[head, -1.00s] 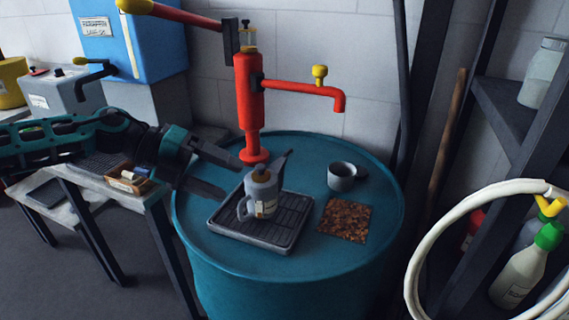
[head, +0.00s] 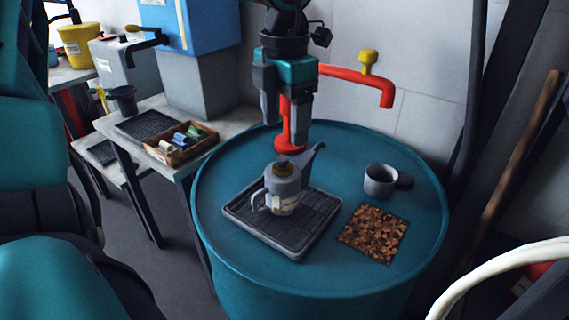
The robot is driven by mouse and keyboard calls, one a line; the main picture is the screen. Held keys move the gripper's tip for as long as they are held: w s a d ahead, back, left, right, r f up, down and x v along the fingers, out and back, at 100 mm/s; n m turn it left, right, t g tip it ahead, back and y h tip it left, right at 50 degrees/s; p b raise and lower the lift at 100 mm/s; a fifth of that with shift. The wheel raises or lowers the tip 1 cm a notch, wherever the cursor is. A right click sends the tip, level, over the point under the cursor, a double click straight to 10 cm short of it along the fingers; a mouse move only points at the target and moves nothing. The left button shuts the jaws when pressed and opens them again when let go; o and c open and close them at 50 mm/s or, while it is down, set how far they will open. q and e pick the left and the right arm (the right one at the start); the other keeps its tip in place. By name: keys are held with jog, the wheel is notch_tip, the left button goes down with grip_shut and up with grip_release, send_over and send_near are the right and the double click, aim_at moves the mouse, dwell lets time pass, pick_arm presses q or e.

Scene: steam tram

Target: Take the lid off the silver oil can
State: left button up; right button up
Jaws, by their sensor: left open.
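The silver oil can (head: 287,188) stands upright on a dark ribbed drip tray (head: 247,221) on top of the teal drum. Its handle faces left and its spout points up to the right. My right gripper is not in view.
On the teal drum (head: 222,185), a grey cup (head: 379,182) with a dark round piece beside it and a brown speckled mat (head: 373,233) lie to the right. The red pump's spout (head: 387,92) reaches over the back. A wooden box (head: 181,144) sits on the left bench.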

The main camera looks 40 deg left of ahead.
aim_at(282, 155)
pick_arm(q)
notch_tip(282, 155, down, 8)
jog(key=shift+s+a+r, duration=0.1)
jog(key=shift+a+r, duration=0.05)
jog(key=shift+r, duration=0.1)
jog(key=shift+c, duration=0.2)
jog(key=c, duration=1.1)
